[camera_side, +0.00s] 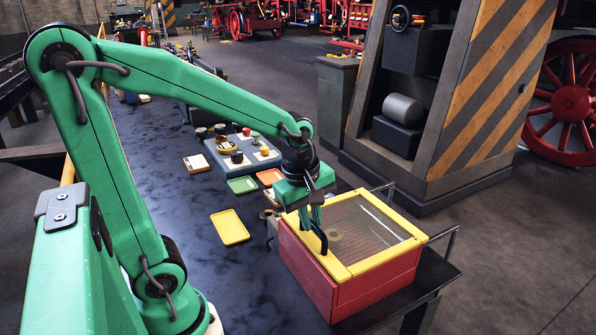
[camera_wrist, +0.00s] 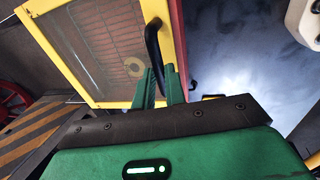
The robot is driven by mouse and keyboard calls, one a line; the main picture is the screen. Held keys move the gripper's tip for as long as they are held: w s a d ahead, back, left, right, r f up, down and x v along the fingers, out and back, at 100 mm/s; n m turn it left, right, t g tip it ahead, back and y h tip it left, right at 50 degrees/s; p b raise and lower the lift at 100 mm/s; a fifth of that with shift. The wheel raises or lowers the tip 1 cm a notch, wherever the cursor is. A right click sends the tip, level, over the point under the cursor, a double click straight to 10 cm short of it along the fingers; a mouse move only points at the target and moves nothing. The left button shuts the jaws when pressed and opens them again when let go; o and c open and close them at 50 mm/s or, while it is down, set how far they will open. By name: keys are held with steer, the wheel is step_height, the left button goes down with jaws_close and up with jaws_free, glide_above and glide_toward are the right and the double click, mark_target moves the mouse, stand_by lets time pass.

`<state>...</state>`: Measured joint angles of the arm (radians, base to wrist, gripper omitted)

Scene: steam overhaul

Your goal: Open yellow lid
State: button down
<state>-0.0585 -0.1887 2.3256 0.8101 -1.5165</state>
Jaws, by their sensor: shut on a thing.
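The yellow lid (camera_side: 388,256) is a yellow frame around a see-through mesh-like panel, lying flat and closed on a red box (camera_side: 345,296). A black bar handle (camera_side: 322,240) stands on its near left edge. In the wrist view, the lid (camera_wrist: 56,60) fills the upper left and the handle (camera_wrist: 153,45) runs down to my fingers. My gripper (camera_side: 315,213) points down at the handle. Its green fingers (camera_wrist: 160,85) are shut on the handle's end, which they partly hide. A round tan thing shows dimly through the panel.
Thin metal rails (camera_side: 442,236) stick out at the box's right side. A striped pillar (camera_side: 490,90) stands behind the box. A yellow tray (camera_side: 229,227), a green tray (camera_side: 242,185) and an orange tray (camera_side: 270,176) lie to the left. The dark tabletop (camera_side: 215,285) is clear at front left.

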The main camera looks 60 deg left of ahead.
glide_above(371, 219)
stand_by(0.6)
steer(key=shift+r, duration=0.1)
steer(key=c, duration=1.5)
jaws_free()
steer(key=shift+o, duration=0.2)
step_height(371, 219, up, 8)
steer(key=s, duration=0.1)
steer(key=shift+s+f, duration=0.2)
steer(key=shift+s, duration=0.05)
